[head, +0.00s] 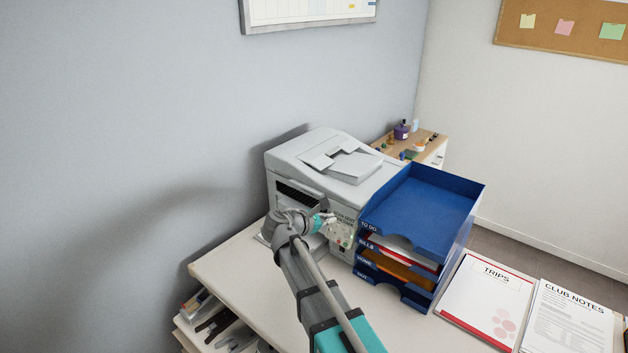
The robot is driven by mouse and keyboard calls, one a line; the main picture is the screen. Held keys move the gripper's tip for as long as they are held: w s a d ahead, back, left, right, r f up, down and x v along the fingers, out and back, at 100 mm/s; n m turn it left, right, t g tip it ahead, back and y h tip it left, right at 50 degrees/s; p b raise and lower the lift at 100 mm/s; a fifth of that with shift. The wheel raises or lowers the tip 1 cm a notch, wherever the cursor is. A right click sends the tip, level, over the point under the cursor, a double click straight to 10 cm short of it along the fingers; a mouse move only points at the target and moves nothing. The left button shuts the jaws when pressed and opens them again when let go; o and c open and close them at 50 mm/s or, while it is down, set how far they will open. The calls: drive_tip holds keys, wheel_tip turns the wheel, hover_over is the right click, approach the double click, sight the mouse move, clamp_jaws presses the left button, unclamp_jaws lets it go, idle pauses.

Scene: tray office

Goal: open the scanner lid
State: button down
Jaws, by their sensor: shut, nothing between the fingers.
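The grey printer-scanner (325,185) stands on the desk against the wall. Its scanner lid (330,153), with a document feeder on top, lies closed. A control panel with a small label and buttons (342,232) is on its front right. My arm reaches up from the bottom of the head view. My gripper (331,218) is in front of the printer's front face, near the control panel and below the lid. The gripper is small here and shut, with nothing held. I cannot tell whether it touches the printer.
A blue stacked letter tray (432,200) with papers stands close to the printer's right. A Trips folder (487,298) and Club Notes sheets (567,318) lie on the right. The desk (235,268) is bare at the left front. A small cabinet (440,148) with items stands behind.

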sight(318, 179)
drive_tip(key=w+a+r+n+t, duration=0.1)
drive_tip(key=a+r+n+t, duration=0.1)
drive_tip(key=a, duration=0.4)
drive_tip(key=w+a+r+n+t+b, duration=0.1)
drive_tip(key=w+a+r+n+t, duration=0.1)
drive_tip(key=a+n, duration=0.3)
drive_tip(key=shift+a+t, duration=0.45)
drive_tip(key=shift+t, duration=0.05)
drive_tip(key=x, duration=1)
drive_tip(key=shift+d+r+b, duration=0.1)
drive_tip(key=shift+d+b, duration=0.05)
drive_tip(key=shift+b, duration=0.15)
drive_tip(key=shift+s+r+p, duration=0.1)
drive_tip(key=shift+r+p, duration=0.45)
drive_tip(key=r+p, duration=0.2)
drive_tip(key=shift+w+d+r, duration=0.2)
drive_tip(key=shift+w+r, duration=0.05)
drive_tip(key=shift+r, duration=0.1)
drive_tip(key=shift+r+p, duration=0.15)
drive_tip(key=shift+p, duration=0.25)
drive_tip(key=shift+d+h, duration=0.15)
drive_tip(key=shift+h, duration=0.15)
drive_tip(key=shift+w+d+r+g+p, duration=0.15)
drive_tip(key=shift+r+g+p, duration=0.15)
drive_tip(key=shift+r+p, duration=0.5)
